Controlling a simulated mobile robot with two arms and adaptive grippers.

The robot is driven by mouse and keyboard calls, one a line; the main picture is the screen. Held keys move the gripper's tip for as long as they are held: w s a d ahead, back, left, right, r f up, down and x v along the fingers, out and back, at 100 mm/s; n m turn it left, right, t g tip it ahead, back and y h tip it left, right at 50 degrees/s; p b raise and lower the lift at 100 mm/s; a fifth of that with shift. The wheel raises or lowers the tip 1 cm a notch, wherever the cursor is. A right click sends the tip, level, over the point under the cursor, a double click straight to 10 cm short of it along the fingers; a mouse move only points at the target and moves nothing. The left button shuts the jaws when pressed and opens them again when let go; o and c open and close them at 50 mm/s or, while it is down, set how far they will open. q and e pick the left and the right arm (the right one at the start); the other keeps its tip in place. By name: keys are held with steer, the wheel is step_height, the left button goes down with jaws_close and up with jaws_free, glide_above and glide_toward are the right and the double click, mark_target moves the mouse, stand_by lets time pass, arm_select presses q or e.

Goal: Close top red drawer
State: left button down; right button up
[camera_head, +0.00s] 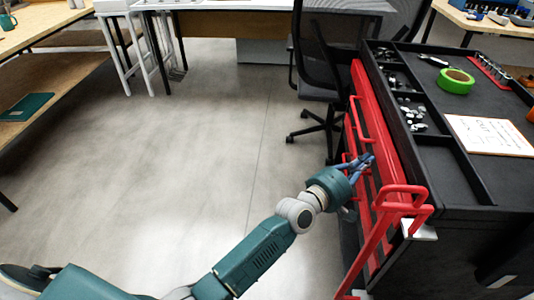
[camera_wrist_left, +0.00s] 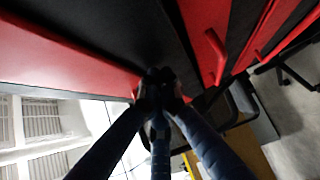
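The black tool cabinet with red drawer fronts stands at the right in the head view. Its top red drawer front (camera_head: 378,112) runs along the cabinet's left side, just below the top tray. How far this drawer stands out is hard to tell. My left gripper (camera_head: 366,162) is against or very close to the red fronts, towards the cabinet's near end. In the left wrist view the fingertips (camera_wrist_left: 160,78) come together with nothing seen between them, beside a red panel (camera_wrist_left: 65,58). My right gripper is not in view.
The cabinet's top holds a green tape roll (camera_head: 456,81), a paper sheet (camera_head: 490,135) and small parts. Red bar handles (camera_head: 404,197) stick out at its near corner. A black office chair (camera_head: 322,70) stands just beyond. The floor to the left is clear.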

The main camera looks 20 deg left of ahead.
arm_select(q)
steer(key=shift+w+d, duration=0.15)
steer(key=shift+d, duration=0.45)
steer(key=shift+w+d, duration=0.15)
steer(key=shift+d, duration=0.45)
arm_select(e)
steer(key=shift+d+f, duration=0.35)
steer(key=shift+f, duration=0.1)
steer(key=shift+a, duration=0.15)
